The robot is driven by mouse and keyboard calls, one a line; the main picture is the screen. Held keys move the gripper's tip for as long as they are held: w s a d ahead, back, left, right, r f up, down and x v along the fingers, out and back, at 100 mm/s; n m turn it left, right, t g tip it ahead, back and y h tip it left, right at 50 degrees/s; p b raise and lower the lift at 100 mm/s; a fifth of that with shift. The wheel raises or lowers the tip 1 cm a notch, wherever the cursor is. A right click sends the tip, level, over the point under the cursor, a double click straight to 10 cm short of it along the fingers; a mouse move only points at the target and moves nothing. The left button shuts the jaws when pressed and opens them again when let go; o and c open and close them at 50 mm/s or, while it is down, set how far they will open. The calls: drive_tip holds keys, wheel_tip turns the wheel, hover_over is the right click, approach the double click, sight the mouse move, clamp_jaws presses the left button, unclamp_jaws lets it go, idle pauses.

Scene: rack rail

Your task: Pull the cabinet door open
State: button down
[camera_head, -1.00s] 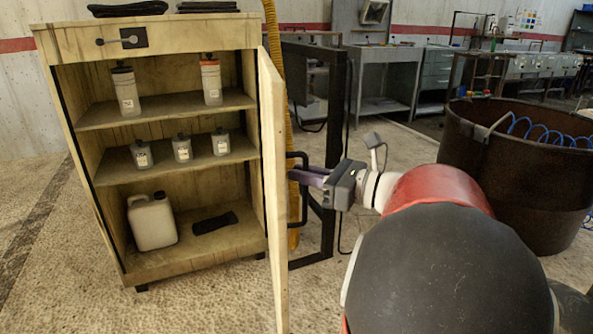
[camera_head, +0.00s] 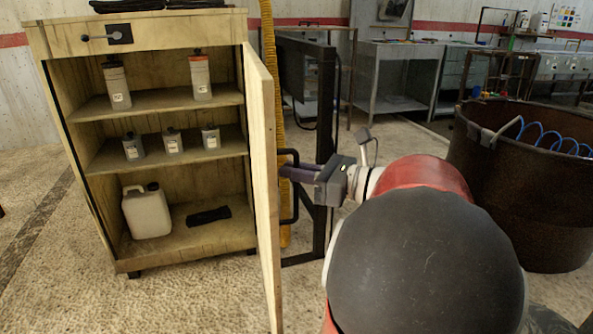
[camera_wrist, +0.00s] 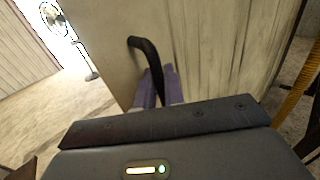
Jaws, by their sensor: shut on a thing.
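The cabinet (camera_head: 100,163) stands open at the left of the head view, and its shelves show. Its door (camera_head: 262,165) swings out on the right side and is seen nearly edge-on. A dark bar handle (camera_head: 292,205) is on the door's outer face. My gripper (camera_head: 287,172) comes from the right and is shut on the handle. In the wrist view, the black handle (camera_wrist: 146,58) runs down to the purple fingers (camera_wrist: 160,88), in front of the pale door face (camera_wrist: 215,50).
Bottles (camera_head: 202,78) and a white jug (camera_head: 147,212) stand on the cabinet shelves. A black frame (camera_head: 326,130) and yellow hose (camera_head: 271,60) are behind the door. A large rusty drum (camera_head: 520,185) stands to the right of my arm. The floor before the cabinet is clear.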

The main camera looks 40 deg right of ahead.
drive_tip(key=shift+r, duration=0.1)
drive_tip(key=c, duration=1.6)
unclamp_jaws()
drive_tip(key=shift+w, duration=0.1)
drive_tip(key=shift+c, duration=0.2)
drive_tip(key=v, duration=0.8)
drive_tip(key=shift+b, duration=0.3)
